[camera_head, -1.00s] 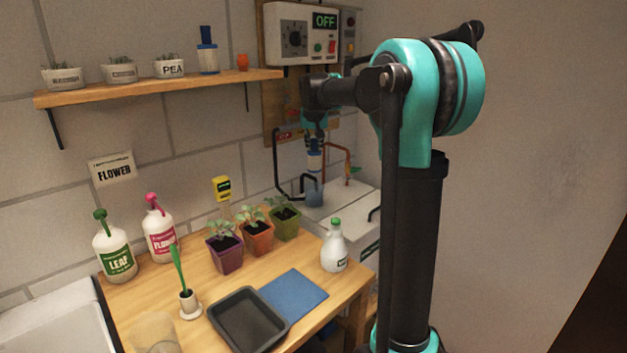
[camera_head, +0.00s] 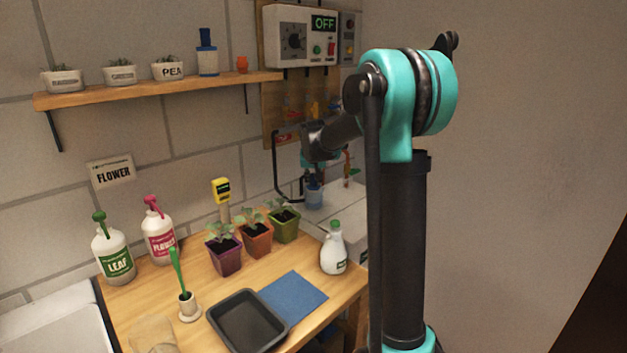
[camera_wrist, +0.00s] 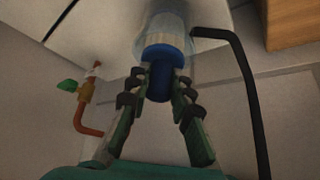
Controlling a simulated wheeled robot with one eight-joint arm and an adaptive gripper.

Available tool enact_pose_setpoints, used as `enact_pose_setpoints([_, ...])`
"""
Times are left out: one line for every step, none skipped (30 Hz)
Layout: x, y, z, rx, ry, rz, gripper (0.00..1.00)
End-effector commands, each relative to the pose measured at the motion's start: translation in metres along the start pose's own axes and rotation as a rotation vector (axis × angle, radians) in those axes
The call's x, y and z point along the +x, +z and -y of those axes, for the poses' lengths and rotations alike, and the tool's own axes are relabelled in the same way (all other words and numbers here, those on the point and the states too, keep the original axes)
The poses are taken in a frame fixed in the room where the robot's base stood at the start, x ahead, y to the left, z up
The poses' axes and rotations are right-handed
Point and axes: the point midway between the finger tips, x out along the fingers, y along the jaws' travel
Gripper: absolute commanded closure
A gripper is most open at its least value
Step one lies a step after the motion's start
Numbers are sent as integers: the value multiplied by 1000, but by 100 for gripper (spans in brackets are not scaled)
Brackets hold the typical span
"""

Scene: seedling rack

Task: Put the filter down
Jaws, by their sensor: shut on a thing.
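The filter (camera_wrist: 163,55), a pale ribbed body with a blue end, is between the fingers of my gripper (camera_wrist: 158,80) in the wrist view. The fingers are shut on its blue end. A clear bluish cup (camera_wrist: 196,22) shows around or behind the filter's far end; I cannot tell how deep the filter sits in it. In the head view my gripper (camera_head: 314,173) points down just above the bluish cup (camera_head: 314,196), beside the wall panel. The filter is mostly hidden there.
A black bent pipe (camera_wrist: 243,80) stands right of my gripper, and a copper pipe with a green valve (camera_wrist: 68,86) left. The control box reads OFF.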

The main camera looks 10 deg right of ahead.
Motion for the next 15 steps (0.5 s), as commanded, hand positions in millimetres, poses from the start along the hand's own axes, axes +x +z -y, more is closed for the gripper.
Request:
enact_pose_setpoints([0, 0, 0, 0, 0, 0, 100])
enact_pose_setpoints([0, 0, 0, 0, 0, 0, 100])
enact_pose_setpoints([0, 0, 0, 0, 0, 0, 100])
enact_pose_setpoints([0, 0, 0, 0, 0, 0, 100])
enact_pose_setpoints([1, 0, 0, 0, 0, 0, 100])
enact_pose_setpoints([2, 1, 0, 0, 0, 0, 100])
enact_pose_setpoints([3, 2, 0, 0, 0, 0, 100])
enact_pose_setpoints([3, 2, 0, 0, 0, 0, 100])
enact_pose_setpoints([4, 2, 0, 0, 0, 0, 100])
enact_pose_setpoints([5, 3, 0, 0, 0, 0, 100])
enact_pose_setpoints([6, 3, 0, 0, 0, 0, 100])
enact_pose_setpoints([5, 3, 0, 0, 0, 0, 76])
enact_pose_setpoints([5, 3, 0, 0, 0, 0, 72])
enact_pose_setpoints([5, 3, 0, 0, 0, 0, 68])
enact_pose_setpoints([5, 3, 0, 0, 0, 0, 63])
